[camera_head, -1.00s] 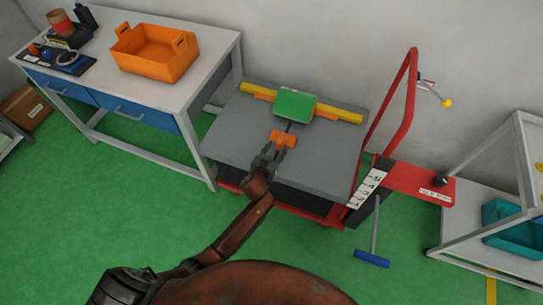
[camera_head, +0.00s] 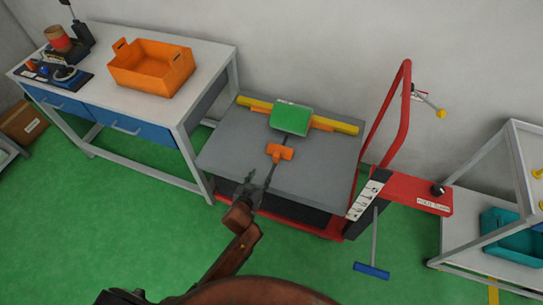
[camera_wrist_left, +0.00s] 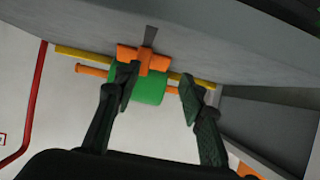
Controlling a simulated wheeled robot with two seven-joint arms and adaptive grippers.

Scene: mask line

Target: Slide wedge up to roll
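The orange block (camera_head: 280,152), which looks like the wedge, lies on the grey cart top in front of the green piece, with a gap between them. The green piece (camera_head: 291,118), which looks like the roll, lies across a yellow bar (camera_head: 342,126) and an orange bar. My left gripper (camera_head: 262,175) is on the near side of the orange block, apart from it. In the left wrist view its fingers (camera_wrist_left: 160,78) are spread with nothing held; the orange block (camera_wrist_left: 146,58) shows beyond them, partly covering the green piece (camera_wrist_left: 151,86). My right gripper is not in view.
The grey top (camera_head: 225,150) belongs to a red cart with a tall red handle (camera_head: 398,110) at right. A workbench (camera_head: 110,90) with an orange crate (camera_head: 150,70) stands left. A shelf (camera_head: 495,215) with a teal bin stands right. The cart top is otherwise clear.

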